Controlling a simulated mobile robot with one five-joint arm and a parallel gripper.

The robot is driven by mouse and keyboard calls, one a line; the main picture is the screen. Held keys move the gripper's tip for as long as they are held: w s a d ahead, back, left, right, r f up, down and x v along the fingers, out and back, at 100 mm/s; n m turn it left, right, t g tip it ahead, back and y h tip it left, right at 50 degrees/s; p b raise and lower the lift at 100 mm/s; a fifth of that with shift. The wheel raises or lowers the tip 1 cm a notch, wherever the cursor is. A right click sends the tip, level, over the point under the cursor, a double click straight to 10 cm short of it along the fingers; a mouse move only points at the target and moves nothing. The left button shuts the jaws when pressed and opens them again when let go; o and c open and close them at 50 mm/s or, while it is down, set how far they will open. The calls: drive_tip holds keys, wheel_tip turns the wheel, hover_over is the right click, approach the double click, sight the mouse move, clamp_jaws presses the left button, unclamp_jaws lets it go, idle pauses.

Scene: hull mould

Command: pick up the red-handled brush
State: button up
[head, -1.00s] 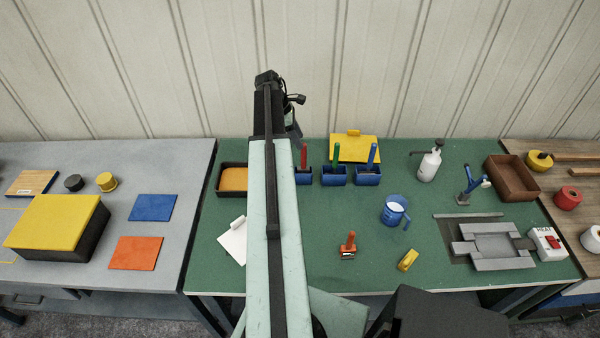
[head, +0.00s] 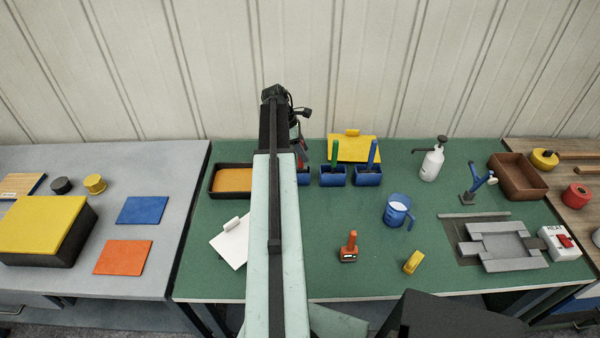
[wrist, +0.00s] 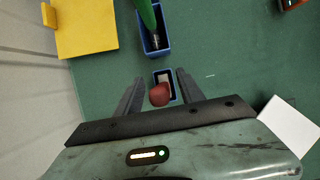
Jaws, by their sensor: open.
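The red-handled brush stands in a small blue pot, the leftmost of a row of three. In the wrist view its red handle (wrist: 160,95) is seen nearly end-on, between the two fingers of my gripper (wrist: 157,88), with the blue pot (wrist: 171,74) behind it. My gripper is open, and no finger clearly touches the handle. In the head view the red handle (head: 301,154) and its pot (head: 304,177) are partly hidden by my arm.
The green-handled brush (head: 334,152) and blue-handled brush (head: 372,153) stand in neighbouring blue pots. A yellow plate (head: 354,148) lies behind them, near the wall. A tray with orange content (head: 211,181) is left of my arm. A white sheet (wrist: 287,124) lies right in the wrist view.

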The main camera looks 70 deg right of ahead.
drive_tip(key=shift+s+f, duration=0.15)
drive_tip(key=shift+f, duration=0.45)
drive_tip(key=shift+r, duration=0.2)
clamp_jaws()
drive_tip(key=shift+r, duration=0.1)
